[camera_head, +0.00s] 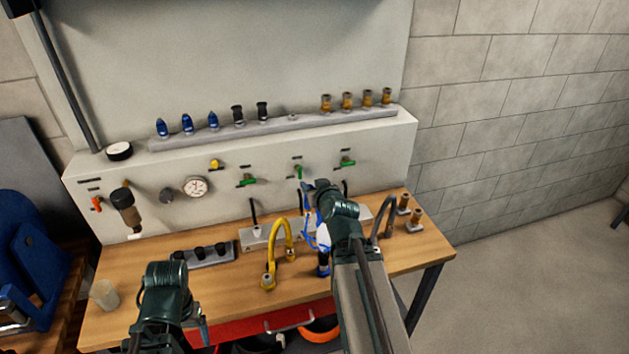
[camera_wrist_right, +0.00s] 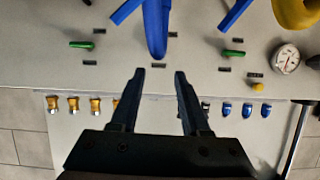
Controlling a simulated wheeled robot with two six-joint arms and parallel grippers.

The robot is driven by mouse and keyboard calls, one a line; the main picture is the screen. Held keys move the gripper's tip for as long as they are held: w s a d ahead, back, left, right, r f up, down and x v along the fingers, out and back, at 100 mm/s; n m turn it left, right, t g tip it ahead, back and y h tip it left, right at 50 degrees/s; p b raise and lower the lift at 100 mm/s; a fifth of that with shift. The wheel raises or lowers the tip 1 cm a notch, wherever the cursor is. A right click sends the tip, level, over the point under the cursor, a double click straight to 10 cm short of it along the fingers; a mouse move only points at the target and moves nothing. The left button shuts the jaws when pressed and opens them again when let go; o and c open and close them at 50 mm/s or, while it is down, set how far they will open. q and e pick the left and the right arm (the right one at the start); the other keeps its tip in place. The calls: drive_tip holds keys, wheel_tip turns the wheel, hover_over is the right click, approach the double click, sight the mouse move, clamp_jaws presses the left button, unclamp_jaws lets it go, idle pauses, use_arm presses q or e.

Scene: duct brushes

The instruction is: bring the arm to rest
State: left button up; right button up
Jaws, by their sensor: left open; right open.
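My right arm reaches up over the bench in the head view, and its gripper (camera_head: 308,197) is near the front of the white panel. In the right wrist view the right gripper (camera_wrist_right: 158,77) is open, with nothing between its fingertips. A blue hose (camera_wrist_right: 156,28) shows just beyond the tips; it also shows in the head view (camera_head: 318,240), partly hidden by my right arm. My left gripper (camera_head: 168,298) is low at the front left of the bench, its fingers mostly hidden by the wrist.
The wooden bench (camera_head: 120,325) holds a yellow hose (camera_head: 271,262), a dark block with black fittings (camera_head: 210,258) and a clear cup (camera_head: 105,294). Blue, black and brass fittings stand on the panel's rail (camera_head: 290,124). A gauge (camera_head: 195,187) is on the panel. Open floor lies right.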

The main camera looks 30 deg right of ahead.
drive_tip(key=shift+w+f, duration=0.15)
drive_tip(key=s+a+f+n+g+y, duration=0.25)
drive_tip(key=a+f, duration=0.25)
drive_tip(key=a, duration=0.6)
drive_tip(key=s+a+f+n+g+y, duration=0.2)
drive_tip(key=a+f+g, duration=0.25)
drive_tip(key=a, duration=0.55)
drive_tip(key=s+a+f+n+g+h, duration=0.2)
drive_tip(key=s+a+g, duration=0.4)
drive_tip(key=s+a, duration=0.4)
drive_tip(key=s+f+h, duration=0.1)
drive_tip(key=s+f, duration=0.1)
drive_tip(key=s, duration=0.3)
drive_tip(key=shift+g, duration=0.4)
idle(0.6)
